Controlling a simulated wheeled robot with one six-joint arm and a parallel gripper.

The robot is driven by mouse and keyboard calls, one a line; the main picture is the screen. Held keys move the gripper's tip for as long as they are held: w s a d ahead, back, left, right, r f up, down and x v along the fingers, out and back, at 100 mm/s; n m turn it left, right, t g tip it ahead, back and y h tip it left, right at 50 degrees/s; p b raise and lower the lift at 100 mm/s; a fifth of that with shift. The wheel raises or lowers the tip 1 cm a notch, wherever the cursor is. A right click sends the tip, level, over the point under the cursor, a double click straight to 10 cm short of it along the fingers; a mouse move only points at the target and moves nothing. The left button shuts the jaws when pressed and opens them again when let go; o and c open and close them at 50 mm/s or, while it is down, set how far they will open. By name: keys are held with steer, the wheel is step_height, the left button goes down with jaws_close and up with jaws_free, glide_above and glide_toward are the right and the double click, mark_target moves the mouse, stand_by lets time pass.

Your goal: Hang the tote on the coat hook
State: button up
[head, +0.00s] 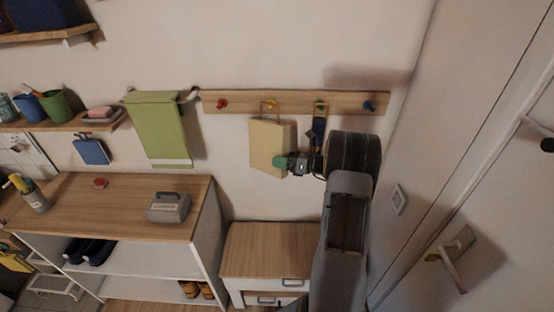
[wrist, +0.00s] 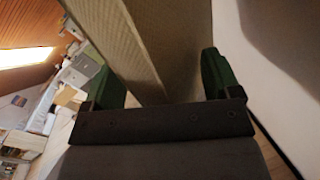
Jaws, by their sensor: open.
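The cream tote (head: 268,143) is at the wooden coat hook rail (head: 240,101) in the head view, its strap loop at the yellow hook (head: 272,104). It appears to hang there, slightly tilted; the exact contact of strap and hook is too small to tell. My gripper (head: 284,162) is at the tote's lower right edge. In the wrist view, the tote (wrist: 150,45) passes between the open green fingers of my gripper (wrist: 160,78), with a gap visible by the right finger. Contact at the left finger is unclear.
The rail also has a red knob (head: 222,104) and a blue knob (head: 369,105). A dark blue item (head: 318,130) hangs right of the tote, partly behind my arm. A green towel (head: 158,125) hangs left. A wooden-topped cabinet (head: 262,245) stands below; a door (head: 480,190) is right.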

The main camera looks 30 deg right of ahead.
steer(key=b+v, duration=0.2)
steer(key=v, duration=1)
steer(key=s+a+f+n+g+h, duration=0.55)
steer(key=s+a+n+g, duration=0.35)
steer(key=n, duration=0.4)
steer(key=s+a+r+n+h, duration=0.3)
steer(key=a+r+n, duration=0.2)
steer(key=a+n, duration=0.4)
steer(key=s+a+r+n+h, duration=0.4)
steer(key=a+r+n, duration=0.1)
steer(key=a+n, duration=0.4)
steer(key=shift+n, duration=0.3)
